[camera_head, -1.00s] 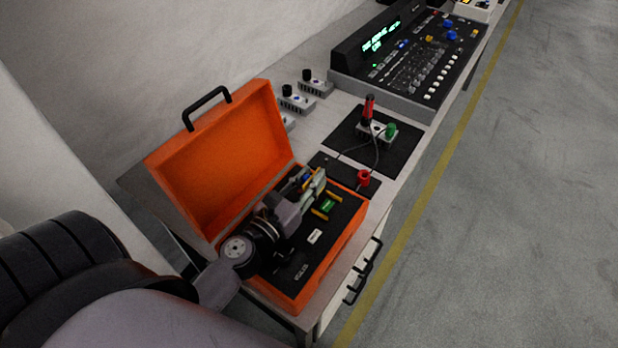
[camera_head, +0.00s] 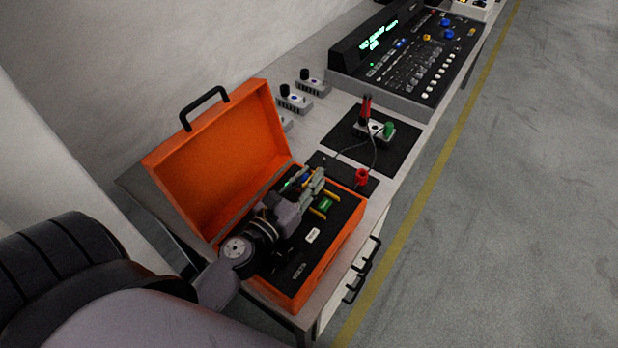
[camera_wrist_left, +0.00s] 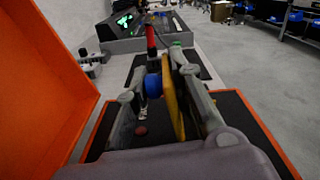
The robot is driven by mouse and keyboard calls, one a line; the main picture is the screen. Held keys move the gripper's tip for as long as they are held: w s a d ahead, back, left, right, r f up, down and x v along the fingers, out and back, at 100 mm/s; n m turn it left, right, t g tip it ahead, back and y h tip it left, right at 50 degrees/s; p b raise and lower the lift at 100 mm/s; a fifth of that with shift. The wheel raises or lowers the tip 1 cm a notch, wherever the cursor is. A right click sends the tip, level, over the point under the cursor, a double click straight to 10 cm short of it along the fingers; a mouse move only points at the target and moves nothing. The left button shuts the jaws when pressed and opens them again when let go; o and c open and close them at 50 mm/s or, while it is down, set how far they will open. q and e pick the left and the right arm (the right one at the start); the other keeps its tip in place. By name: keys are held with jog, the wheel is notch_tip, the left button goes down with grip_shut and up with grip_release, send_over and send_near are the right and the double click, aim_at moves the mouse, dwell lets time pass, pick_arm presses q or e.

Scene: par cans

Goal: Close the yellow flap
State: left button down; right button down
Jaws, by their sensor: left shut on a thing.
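The orange case (camera_head: 300,285) stands open on the bench with its lid raised. My left gripper (camera_head: 311,184) reaches into the case and is low over its dark foam insert. In the left wrist view, the yellow flap (camera_wrist_left: 172,98) stands upright between the gripper's fingers (camera_wrist_left: 160,88), close against the right finger. A blue round part (camera_wrist_left: 153,85) sits to its left, also between the fingers. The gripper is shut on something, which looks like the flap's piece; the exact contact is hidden. In the head view the fingers and wrist mostly cover the flap. My right gripper is not in view.
A green block between yellow bars (camera_head: 324,206) and a white label (camera_head: 313,236) lie right of the gripper. The raised lid (camera_head: 222,160) rises on the left. A red jack (camera_head: 362,177), cabled box (camera_head: 375,128) and console (camera_head: 405,70) stand beyond. The floor right is clear.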

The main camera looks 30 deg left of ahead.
pick_arm(q)
jog(key=shift+a, duration=0.2)
jog(key=m, duration=0.1)
jog(key=d+m, duration=0.1)
jog(key=m, duration=0.1)
jog(key=shift+d+r, duration=0.15)
jog(key=shift+r, duration=0.1)
jog(key=shift+d+m+p, duration=0.2)
jog(key=shift+d+m, duration=0.2)
jog(key=shift+m, duration=0.5)
jog(key=shift+d+m+p, duration=0.15)
jog(key=shift+d+m, duration=0.25)
jog(key=shift+m, duration=0.5)
jog(key=shift+r, duration=0.1)
jog(key=c, duration=1.7)
grip_release()
jog(key=shift+s, duration=0.1)
jog(key=shift+o, duration=0.7)
jog(key=shift+d+f, duration=0.15)
jog(key=shift+f, duration=0.05)
jog(key=shift+s, duration=0.1)
jog(key=shift+s+a, duration=0.2)
jog(key=shift+s, duration=1.65)
jog(key=shift+s+a, duration=0.15)
jog(key=shift+s, duration=1.65)
